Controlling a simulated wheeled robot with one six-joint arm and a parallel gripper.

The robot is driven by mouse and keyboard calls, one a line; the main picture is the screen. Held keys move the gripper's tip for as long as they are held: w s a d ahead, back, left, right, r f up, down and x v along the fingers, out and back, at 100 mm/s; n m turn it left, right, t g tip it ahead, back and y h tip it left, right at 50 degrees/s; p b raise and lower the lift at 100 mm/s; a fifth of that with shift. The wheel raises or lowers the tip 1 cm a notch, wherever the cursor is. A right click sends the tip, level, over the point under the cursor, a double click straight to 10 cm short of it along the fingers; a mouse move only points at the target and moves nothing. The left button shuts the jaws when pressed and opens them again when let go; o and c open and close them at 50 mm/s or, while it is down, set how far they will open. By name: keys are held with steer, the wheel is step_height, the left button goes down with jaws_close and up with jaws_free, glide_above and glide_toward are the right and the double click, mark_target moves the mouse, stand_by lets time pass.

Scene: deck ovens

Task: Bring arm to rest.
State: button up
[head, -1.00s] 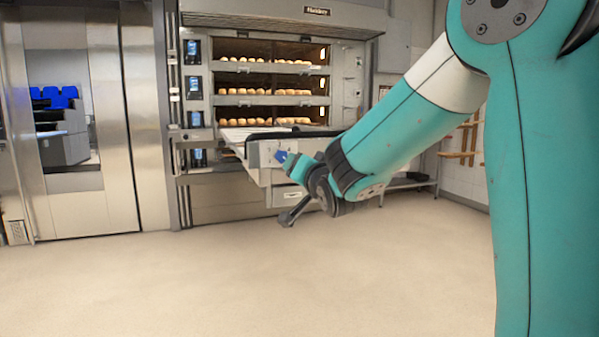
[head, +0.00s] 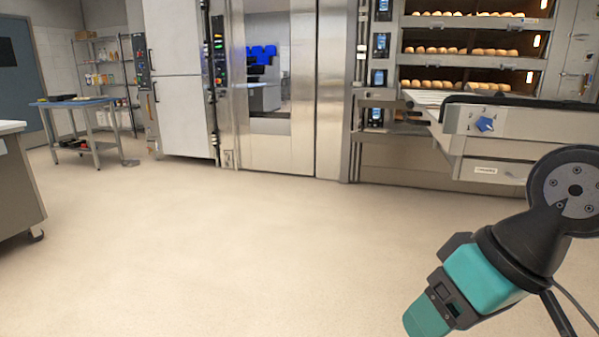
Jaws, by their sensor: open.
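My gripper (head: 430,312) hangs at the lower right of the head view, at the end of my teal and black wrist. It points down and to the left, over open floor. Its tip runs close to the bottom edge of the picture, so the fingers show poorly. I see nothing held in it. It is apart from the oven loader (head: 545,125), which stands behind and above it in the picture.
The deck oven (head: 480,35) with rows of bread is at the upper right. The loader has a blue knob (head: 485,124). A steel-legged table (head: 72,103) and shelves (head: 105,75) stand at the back left, and a counter (head: 18,185) at the left edge. The middle floor is clear.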

steer(key=s+n+g, duration=0.2)
steer(key=s, duration=0.3)
step_height(320, 180, up, 20)
steer(key=p, duration=2)
steer(key=shift+a, duration=0.3)
steer(key=shift+d, duration=0.1)
